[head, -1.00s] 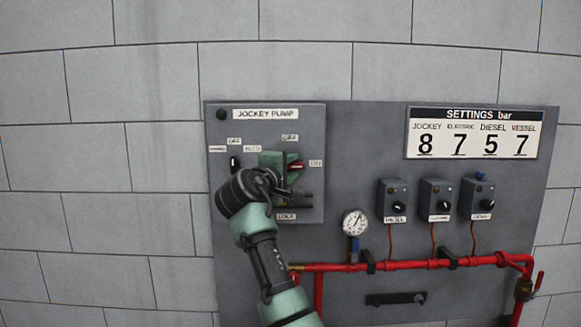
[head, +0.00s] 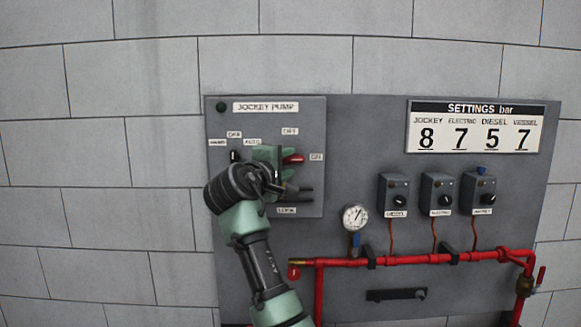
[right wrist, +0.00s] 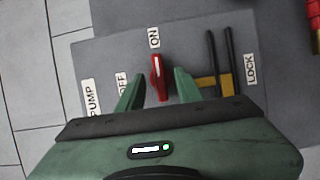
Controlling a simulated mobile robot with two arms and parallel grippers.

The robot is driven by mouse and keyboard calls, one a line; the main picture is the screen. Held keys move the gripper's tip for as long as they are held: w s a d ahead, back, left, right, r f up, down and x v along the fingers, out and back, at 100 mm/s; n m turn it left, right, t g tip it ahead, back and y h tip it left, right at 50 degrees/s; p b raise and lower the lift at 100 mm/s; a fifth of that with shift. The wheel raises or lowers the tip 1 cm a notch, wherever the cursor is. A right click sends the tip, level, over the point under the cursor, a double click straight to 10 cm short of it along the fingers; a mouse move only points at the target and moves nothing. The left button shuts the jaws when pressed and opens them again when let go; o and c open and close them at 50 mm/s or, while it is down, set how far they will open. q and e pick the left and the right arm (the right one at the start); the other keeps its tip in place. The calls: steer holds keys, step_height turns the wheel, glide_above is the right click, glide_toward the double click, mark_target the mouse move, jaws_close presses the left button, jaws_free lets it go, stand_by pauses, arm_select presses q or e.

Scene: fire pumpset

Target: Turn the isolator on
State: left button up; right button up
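The isolator's red handle (head: 293,159) is on the grey JOCKEY PUMP box (head: 265,118). It points toward the ON label (head: 316,157), right of the OFF label (head: 290,131). In the right wrist view the red handle (right wrist: 158,79) stands between the two green fingers of my right gripper (right wrist: 158,88), with its tip by the ON label (right wrist: 154,38). The fingers are open, with a gap visible on each side of the handle. In the head view my right gripper (head: 276,160) hides the isolator's hub. My left gripper is out of view.
A black selector (head: 235,155) sits left of the gripper. The hasp by the LOCK label (right wrist: 250,70) is close beside one finger. A gauge (head: 355,216), red pipe (head: 405,260) and several small switch boxes are to the right.

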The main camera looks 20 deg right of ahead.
steer(key=b+v, duration=0.1)
steer(key=v, duration=0.4)
steer(key=shift+f, duration=0.1)
